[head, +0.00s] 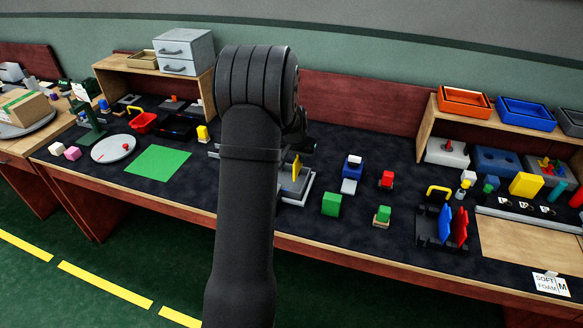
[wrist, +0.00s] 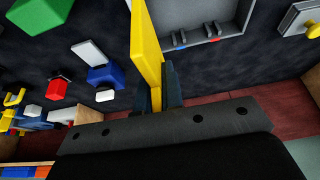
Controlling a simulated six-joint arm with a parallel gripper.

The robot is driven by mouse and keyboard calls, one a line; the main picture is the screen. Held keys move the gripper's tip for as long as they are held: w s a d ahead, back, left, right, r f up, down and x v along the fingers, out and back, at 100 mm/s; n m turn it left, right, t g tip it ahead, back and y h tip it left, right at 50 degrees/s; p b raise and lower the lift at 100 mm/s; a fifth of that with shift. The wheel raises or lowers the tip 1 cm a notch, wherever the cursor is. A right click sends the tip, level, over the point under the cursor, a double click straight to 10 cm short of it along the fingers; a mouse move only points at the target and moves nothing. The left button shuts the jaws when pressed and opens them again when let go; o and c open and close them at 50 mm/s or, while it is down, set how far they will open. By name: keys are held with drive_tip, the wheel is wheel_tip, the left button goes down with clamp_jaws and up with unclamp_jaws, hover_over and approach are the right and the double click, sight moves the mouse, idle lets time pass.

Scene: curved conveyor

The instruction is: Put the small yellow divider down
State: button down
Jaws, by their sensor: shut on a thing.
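The small yellow divider (wrist: 147,45) is a thin flat yellow plate. My gripper (wrist: 158,95) is shut on its end, with a dark finger on each side. In the head view the divider (head: 296,166) shows just right of my arm, above a grey tray (head: 299,198). The tray also shows in the wrist view (wrist: 232,22), beside the divider. I cannot tell whether the divider touches the tray. My arm hides most of my gripper and part of the tray in the head view.
Right of the tray stand a blue block with a white top (head: 352,168), a green block (head: 331,204) and a red block (head: 387,180). A black rack (head: 428,228) holds blue and red plates. A green mat (head: 158,163) lies bare at left.

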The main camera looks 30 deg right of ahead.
drive_tip(key=w+f, duration=0.3)
drive_tip(key=w, duration=0.1)
hover_over(292, 185)
drive_tip(key=shift+f, duration=3.55)
drive_tip(key=shift+f, duration=0.1)
drive_tip(key=c, duration=1.6)
unclamp_jaws()
drive_tip(key=shift+o, duration=0.2)
drive_tip(key=shift+a+r, duration=0.1)
drive_tip(key=shift+r, duration=0.35)
drive_tip(key=v, duration=1.1)
